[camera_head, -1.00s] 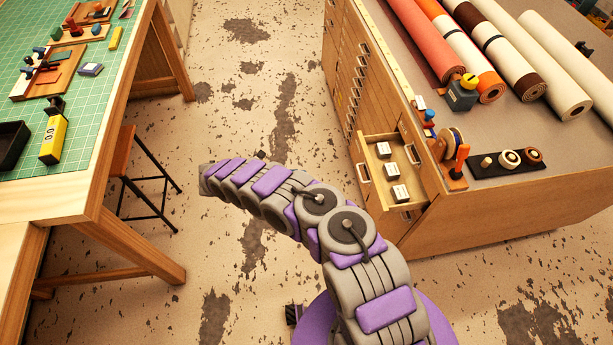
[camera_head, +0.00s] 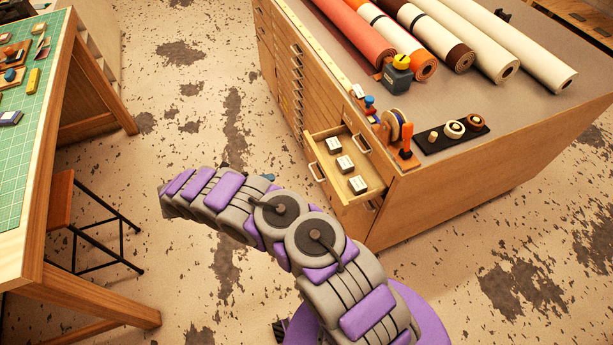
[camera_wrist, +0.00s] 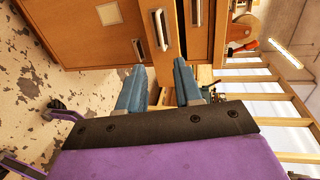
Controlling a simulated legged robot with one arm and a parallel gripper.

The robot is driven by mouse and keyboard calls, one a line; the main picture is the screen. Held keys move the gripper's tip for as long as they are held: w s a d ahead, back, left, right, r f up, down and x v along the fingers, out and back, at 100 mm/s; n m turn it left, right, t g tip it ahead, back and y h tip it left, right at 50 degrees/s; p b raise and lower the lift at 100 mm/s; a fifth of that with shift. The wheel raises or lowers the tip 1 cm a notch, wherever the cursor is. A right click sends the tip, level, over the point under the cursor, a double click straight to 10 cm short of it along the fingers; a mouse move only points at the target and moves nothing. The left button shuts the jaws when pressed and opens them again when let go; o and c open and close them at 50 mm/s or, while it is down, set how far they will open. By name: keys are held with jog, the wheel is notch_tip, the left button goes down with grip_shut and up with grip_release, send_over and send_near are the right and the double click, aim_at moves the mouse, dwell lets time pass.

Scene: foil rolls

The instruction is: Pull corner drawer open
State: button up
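The corner drawer (camera_head: 362,165) stands open from the wooden cabinet (camera_head: 440,210) in the head view, with three small white boxes (camera_head: 345,164) inside. Its metal handle (camera_head: 317,172) is on the outward front. In the wrist view, a wooden front with a metal handle (camera_wrist: 161,30) lies just beyond my gripper (camera_wrist: 158,66). The two blue fingers are apart, with a visible gap and nothing clearly held between them. In the head view my arm hides most of the gripper; a bit of blue shows left of the drawer. Contact with the drawer cannot be seen.
A green-topped workbench (camera_head: 20,130) and a stool (camera_head: 62,200) stand on the left. Several rolls (camera_head: 430,35), a tape reel (camera_head: 395,125) and a black tray (camera_head: 450,136) lie on the cabinet top. The worn floor between bench and cabinet is clear.

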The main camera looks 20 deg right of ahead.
jog(key=b+x, duration=0.3)
jog(key=x, duration=1.2)
jog(key=shift+f, duration=0.1)
jog(key=shift+d, duration=0.1)
jog(key=shift+d, duration=0.25)
jog(key=c, duration=0.5)
jog(key=shift+c, duration=0.5)
jog(key=shift+a, duration=0.1)
grip_shut()
jog(key=shift+a+f, duration=0.1)
